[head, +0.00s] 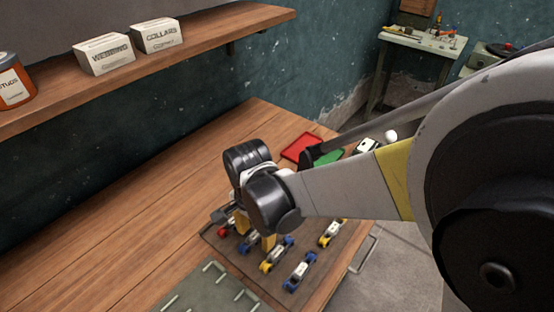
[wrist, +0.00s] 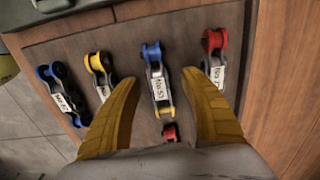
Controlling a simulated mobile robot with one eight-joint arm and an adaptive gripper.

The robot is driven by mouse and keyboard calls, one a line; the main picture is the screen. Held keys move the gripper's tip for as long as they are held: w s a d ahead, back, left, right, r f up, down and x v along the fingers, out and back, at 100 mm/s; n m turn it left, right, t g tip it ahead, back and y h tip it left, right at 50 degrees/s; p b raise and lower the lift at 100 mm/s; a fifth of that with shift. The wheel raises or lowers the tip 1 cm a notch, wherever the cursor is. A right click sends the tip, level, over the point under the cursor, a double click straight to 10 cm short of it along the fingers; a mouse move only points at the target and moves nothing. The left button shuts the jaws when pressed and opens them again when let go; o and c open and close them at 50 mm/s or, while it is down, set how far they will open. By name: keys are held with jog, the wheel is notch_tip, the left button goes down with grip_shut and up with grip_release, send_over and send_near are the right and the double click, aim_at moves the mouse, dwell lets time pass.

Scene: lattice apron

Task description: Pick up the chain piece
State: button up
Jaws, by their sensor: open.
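Several chain pieces lie on a brown board (wrist: 122,35), each with a tag and coloured rollers. In the wrist view, a blue-roller piece (wrist: 157,68), its tag seeming to read No 53, lies between the fingertips of my gripper (wrist: 160,78). The yellow fingers stand apart on either side of it; I cannot tell whether they touch it. A red-roller piece (wrist: 214,44) lies to its right, a yellow-roller piece (wrist: 98,64) and a blue-and-black one (wrist: 64,84) to its left. In the head view, my gripper (head: 254,233) is low over the board, partly hidden by my arm.
A green mat (head: 205,290) with pale bars lies in front of the board. Red (head: 301,147) and green (head: 328,158) trays sit behind my arm. A shelf (head: 190,55) with two labelled boxes hangs above. The left of the wooden bench (head: 120,210) is clear.

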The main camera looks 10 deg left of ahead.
jog(key=shift+r, duration=0.1)
jog(key=shift+c, duration=0.5)
grip_shut()
